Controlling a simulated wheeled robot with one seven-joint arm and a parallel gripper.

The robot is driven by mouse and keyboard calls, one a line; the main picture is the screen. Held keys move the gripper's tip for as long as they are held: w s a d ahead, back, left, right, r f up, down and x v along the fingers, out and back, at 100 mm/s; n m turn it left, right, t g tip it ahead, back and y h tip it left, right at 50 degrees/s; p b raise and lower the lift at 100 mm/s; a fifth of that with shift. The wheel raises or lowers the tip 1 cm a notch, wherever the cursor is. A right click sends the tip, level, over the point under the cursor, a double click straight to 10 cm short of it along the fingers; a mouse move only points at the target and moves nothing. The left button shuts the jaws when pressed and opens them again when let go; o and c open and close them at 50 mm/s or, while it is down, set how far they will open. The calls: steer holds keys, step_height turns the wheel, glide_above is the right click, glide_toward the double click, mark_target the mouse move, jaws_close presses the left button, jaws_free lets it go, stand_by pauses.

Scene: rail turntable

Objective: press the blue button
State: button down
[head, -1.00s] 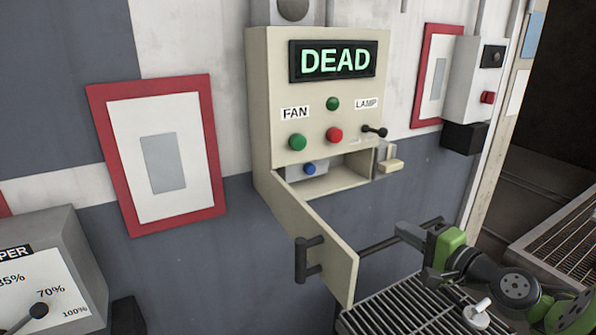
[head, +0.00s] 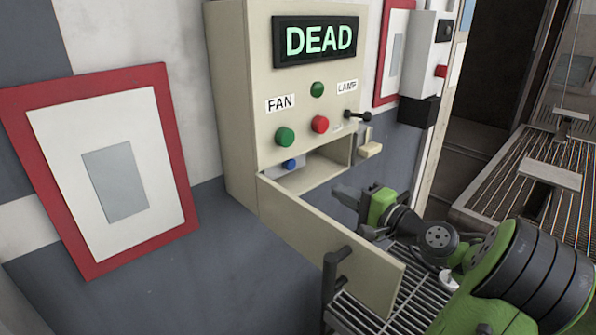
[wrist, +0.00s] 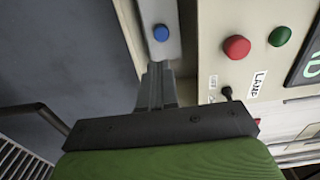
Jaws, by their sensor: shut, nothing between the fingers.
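The blue button (head: 289,164) sits on a grey block inside the open lower compartment of the beige control box (head: 236,110). In the wrist view the blue button (wrist: 160,32) is in full sight, just beyond the fingertips and in line with them. My gripper (head: 338,190) is shut and empty, to the right of and lower than the button in the head view. Its closed fingers (wrist: 158,68) point toward the button, with a gap between. The compartment's flap door (head: 340,245) hangs open in front.
Above the compartment are a green button (head: 285,137), a red button (head: 320,124), a green lamp (head: 317,89), a black lever (head: 357,115) and a display (head: 315,41) reading DEAD. The door's dark handle (head: 333,285) sticks out. A beige latch piece (head: 370,149) is at the right.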

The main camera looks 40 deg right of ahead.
mark_target(292, 167)
steer(key=w+p, duration=0.1)
steer(key=w, duration=1.2)
steer(key=shift+w+a+p, duration=0.15)
steer(key=shift+p, duration=0.15)
